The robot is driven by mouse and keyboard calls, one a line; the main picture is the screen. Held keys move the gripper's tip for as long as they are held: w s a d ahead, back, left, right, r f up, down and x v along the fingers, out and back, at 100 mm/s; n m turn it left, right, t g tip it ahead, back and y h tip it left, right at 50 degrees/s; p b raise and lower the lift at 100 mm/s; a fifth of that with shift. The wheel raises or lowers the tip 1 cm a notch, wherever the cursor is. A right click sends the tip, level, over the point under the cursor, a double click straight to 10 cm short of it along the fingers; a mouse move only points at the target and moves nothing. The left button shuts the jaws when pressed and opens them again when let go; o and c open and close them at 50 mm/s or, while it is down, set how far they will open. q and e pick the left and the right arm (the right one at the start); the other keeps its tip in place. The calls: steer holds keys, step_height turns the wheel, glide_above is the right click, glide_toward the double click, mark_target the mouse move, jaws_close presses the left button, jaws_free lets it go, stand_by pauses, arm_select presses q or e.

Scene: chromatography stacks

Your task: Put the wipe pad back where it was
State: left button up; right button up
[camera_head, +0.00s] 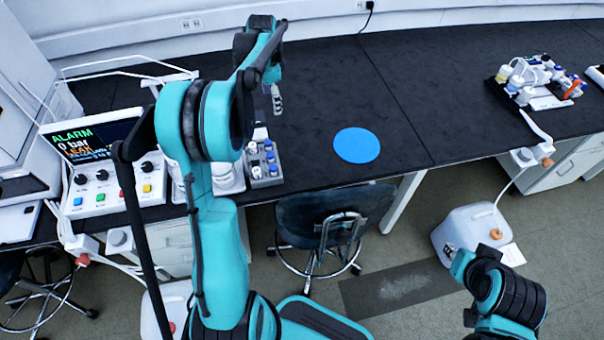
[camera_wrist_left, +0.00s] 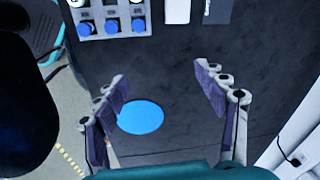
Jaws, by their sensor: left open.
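A flat round blue disc (camera_head: 357,145) lies on the black bench near its front edge, and it also shows in the left wrist view (camera_wrist_left: 140,117). A small white block (camera_wrist_left: 178,10) lies beside the rack at the top of the wrist view. I cannot tell from the pictures which of these is the wipe pad. My left gripper (camera_head: 277,100) is open and empty, above the bench to the left of the disc. In the wrist view its fingers (camera_wrist_left: 163,84) are wide apart, and the left finger partly overlaps the disc's edge. My right gripper does not show.
A grey rack of blue- and white-capped vials (camera_head: 264,165) stands left of the disc. A control box with an alarm screen (camera_head: 105,160) is farther left. A crowded tray (camera_head: 535,80) stands at the right. A stool (camera_head: 335,215) is in front.

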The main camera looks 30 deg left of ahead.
arm_select(q)
steer(key=s+d+r+n+t, duration=0.2)
steer(key=s+d+r, duration=0.2)
steer(key=s+d, duration=0.3)
steer(key=s+d+r+n+t, duration=0.1)
steer(key=s+d+r+n, duration=0.15)
steer(key=s+d, duration=0.55)
steer(key=s+d+f+n+t, duration=0.1)
steer(key=s+d, duration=0.2)
steer(key=s+d+f+n+t, duration=0.1)
steer(key=s+d+f, duration=0.1)
steer(key=s+d, duration=0.2)
steer(key=s+d+f+n, duration=0.1)
steer(key=s+d, duration=0.2)
steer(key=shift+s+d+f+t+h, duration=0.2)
steer(key=shift+s+d+t+h, duration=0.1)
steer(key=shift+t, duration=0.1)
